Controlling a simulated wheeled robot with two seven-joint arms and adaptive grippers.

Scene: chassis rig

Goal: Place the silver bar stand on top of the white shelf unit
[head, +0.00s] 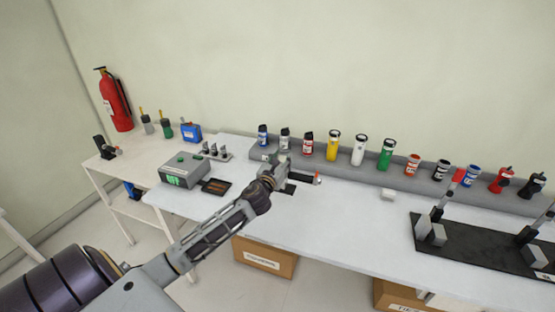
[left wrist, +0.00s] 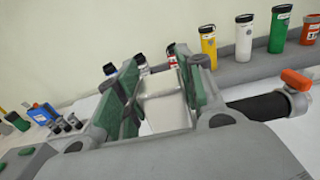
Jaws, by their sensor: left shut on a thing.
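My left gripper (head: 284,166) is over the white workbench near its back ledge. In the left wrist view its green-padded fingers (left wrist: 155,95) are shut on a silver bar piece (left wrist: 160,92), which looks like the silver bar stand. Its lower part is hidden by the fingers, and in the head view the gripper mostly covers it. I cannot tell whether it touches the bench. The white shelf unit (head: 127,168) stands at the far left, well away from the gripper. My right gripper is not in view.
A grey box (head: 185,170) and a peg holder (head: 216,153) lie between. Several cans line the ledge. A black tool with an orange end (left wrist: 270,104) is beside the gripper.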

